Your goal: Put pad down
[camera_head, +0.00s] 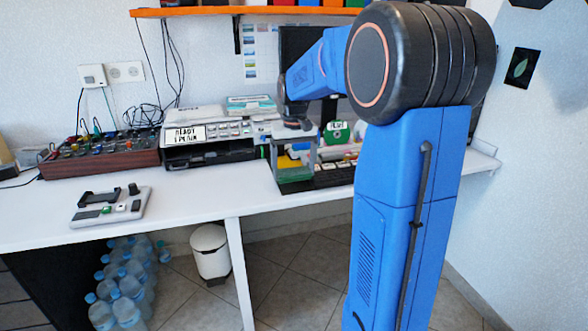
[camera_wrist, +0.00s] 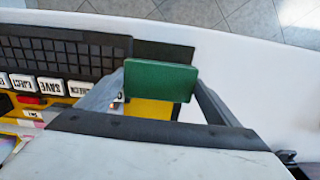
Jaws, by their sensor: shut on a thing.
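The pad is a green rectangular plate (camera_wrist: 162,81) held between the two fingers of my gripper (camera_wrist: 158,92) in the wrist view. In the head view the gripper (camera_head: 296,158) is low over the right part of the table, with the green pad (camera_head: 294,175) at its lower end. A yellow surface (camera_wrist: 150,107) shows just below the pad in the wrist view. A dark square patch (camera_wrist: 165,50) lies behind it, at the end of a black keyed panel (camera_wrist: 65,52). I cannot tell whether the pad touches the surface beneath.
The white table (camera_head: 190,212) has clear room at its front. A wooden-sided console (camera_head: 100,155) and a printer-like machine (camera_head: 210,140) stand to the left. A small grey device (camera_head: 112,206) lies near the front left. A green round object (camera_head: 337,132) is behind the gripper.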

